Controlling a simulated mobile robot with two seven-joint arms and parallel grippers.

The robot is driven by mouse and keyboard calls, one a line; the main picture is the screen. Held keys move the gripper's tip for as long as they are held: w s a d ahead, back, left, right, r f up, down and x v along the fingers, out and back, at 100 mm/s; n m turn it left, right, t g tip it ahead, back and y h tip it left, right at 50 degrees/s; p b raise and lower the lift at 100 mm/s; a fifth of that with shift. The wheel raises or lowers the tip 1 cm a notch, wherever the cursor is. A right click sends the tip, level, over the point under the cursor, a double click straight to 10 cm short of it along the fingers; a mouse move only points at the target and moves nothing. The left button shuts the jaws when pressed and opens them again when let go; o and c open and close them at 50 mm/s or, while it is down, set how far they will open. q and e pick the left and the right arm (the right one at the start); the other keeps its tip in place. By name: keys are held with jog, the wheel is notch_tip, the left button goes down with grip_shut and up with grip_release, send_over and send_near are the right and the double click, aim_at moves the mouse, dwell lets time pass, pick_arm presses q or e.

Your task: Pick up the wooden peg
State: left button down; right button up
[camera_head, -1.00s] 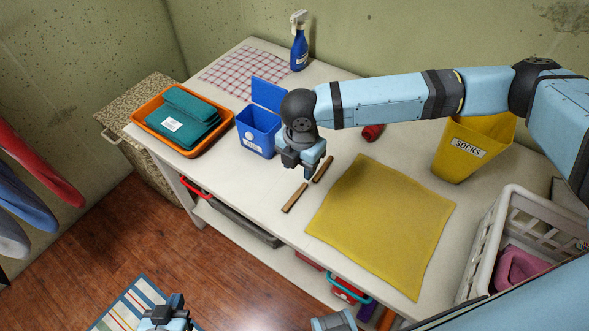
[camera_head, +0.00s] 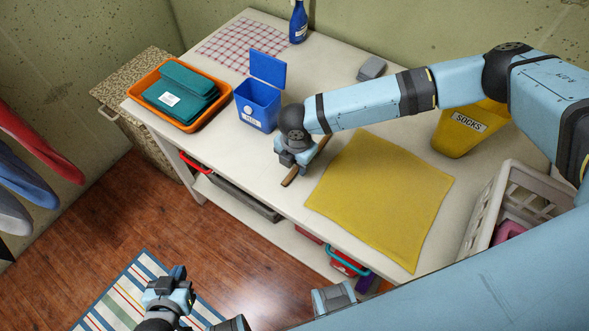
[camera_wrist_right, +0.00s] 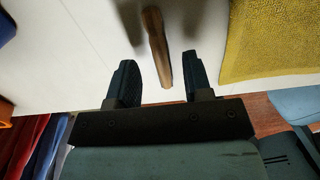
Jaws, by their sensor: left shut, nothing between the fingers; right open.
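The wooden peg (camera_head: 290,177) lies on the white table near its front edge, left of the yellow cloth. My right gripper (camera_head: 297,158) is over it, pointing down, and hides part of it. A brown stretch also shows on the gripper's far side; I cannot tell if it is one piece. In the right wrist view the peg (camera_wrist_right: 160,50) lies lengthwise between the two open fingers (camera_wrist_right: 158,62), with gaps on both sides. I cannot tell how far above the table the fingertips are. My left gripper (camera_head: 168,285) is shut and empty, low over the floor.
A blue lidded bin (camera_head: 258,108) stands just behind and left of the right gripper. The yellow cloth (camera_head: 385,200) lies to the right. An orange tray (camera_head: 135,93) with teal cloths, a yellow socks bin (camera_head: 460,132) and a white basket (camera_head: 485,210) stand further out.

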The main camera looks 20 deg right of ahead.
notch_tip(320, 180, down, 2)
jog(key=shift+c, duration=0.2)
grip_shut()
jog(key=shift+r, duration=0.1)
